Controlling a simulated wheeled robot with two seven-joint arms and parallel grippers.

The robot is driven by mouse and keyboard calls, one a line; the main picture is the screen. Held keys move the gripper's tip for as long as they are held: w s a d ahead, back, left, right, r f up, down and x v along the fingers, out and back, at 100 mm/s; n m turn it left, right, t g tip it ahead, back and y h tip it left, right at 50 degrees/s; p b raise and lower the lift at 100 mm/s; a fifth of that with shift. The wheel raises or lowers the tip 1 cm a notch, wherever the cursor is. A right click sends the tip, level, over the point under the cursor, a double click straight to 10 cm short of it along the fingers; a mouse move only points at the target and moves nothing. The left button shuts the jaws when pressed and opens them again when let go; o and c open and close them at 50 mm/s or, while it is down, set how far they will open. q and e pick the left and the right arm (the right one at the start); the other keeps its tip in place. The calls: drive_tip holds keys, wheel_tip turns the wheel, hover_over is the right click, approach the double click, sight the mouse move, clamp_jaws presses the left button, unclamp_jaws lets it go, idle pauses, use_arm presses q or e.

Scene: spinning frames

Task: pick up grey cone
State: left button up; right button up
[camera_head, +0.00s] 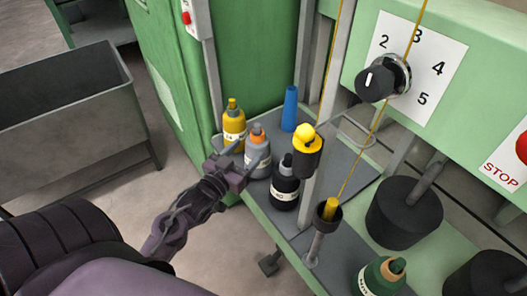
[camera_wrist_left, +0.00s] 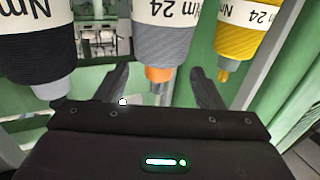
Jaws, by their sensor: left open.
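The grey cone (camera_head: 258,160) stands upright on the grey shelf of the machine, with a white label band and an orange tip. It stands between a yellow cone (camera_head: 234,124) and a black cone (camera_head: 285,186). In the left wrist view, where things appear upside down, the grey cone (camera_wrist_left: 163,42) is in the middle, its orange tip between the fingers. My left gripper (camera_head: 244,155) is open at the near side of the grey cone, its fingers pointing toward it. I cannot tell whether they touch it. My right gripper is not in view.
A blue tube (camera_head: 290,108) stands behind the cones. A yellow-topped holder (camera_head: 306,150) and a post stand to their right. A green cone (camera_head: 380,277) is at lower right. A dial (camera_head: 383,78) sits on the green machine. A grey bin (camera_head: 75,105) stands left; the floor between is clear.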

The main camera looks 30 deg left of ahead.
sight(253, 142)
use_arm(q)
drive_tip(key=shift+w+r, duration=0.3)
drive_tip(key=shift+w, duration=0.25)
drive_tip(key=w, duration=0.5)
drive_tip(key=shift+p, duration=0.35)
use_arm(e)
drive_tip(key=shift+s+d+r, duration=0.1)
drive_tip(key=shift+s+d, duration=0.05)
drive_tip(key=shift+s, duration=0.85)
use_arm(q)
drive_tip(key=shift+c, duration=0.4)
clamp_jaws()
drive_tip(key=shift+r, duration=0.1)
